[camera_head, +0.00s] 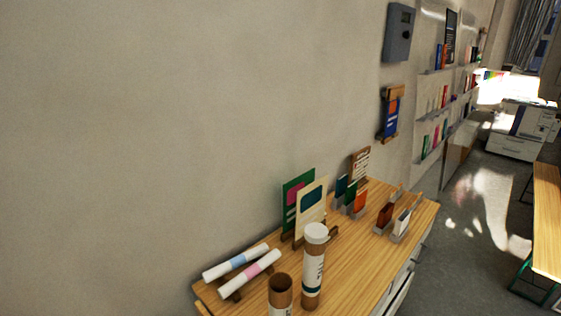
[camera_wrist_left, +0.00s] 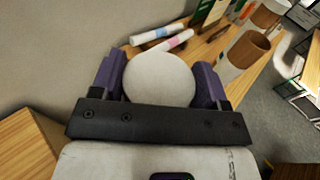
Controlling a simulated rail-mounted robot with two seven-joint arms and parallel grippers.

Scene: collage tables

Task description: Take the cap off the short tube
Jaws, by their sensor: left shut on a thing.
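The short tube (camera_head: 281,297) is brown cardboard with a white label, upright at the near edge of the wooden table. Its top is open and bare; it also shows in the left wrist view (camera_wrist_left: 247,51). A round white cap (camera_wrist_left: 160,78) is between the purple fingers of my left gripper (camera_wrist_left: 160,88), apart from the short tube and to its left in that view. The fingers are shut on the cap. A taller tube (camera_head: 313,270) stands upright beside the short one with a white cap (camera_head: 316,233) on it. My right gripper is not in view.
Two white paper rolls (camera_head: 250,273) with blue and pink bands lie on a wooden stand at the table's left. Upright cards (camera_head: 311,209) stand behind the tubes. Small coloured items in holders (camera_head: 385,216) are farther back. The tabletop (camera_head: 352,277) right of the tubes is clear.

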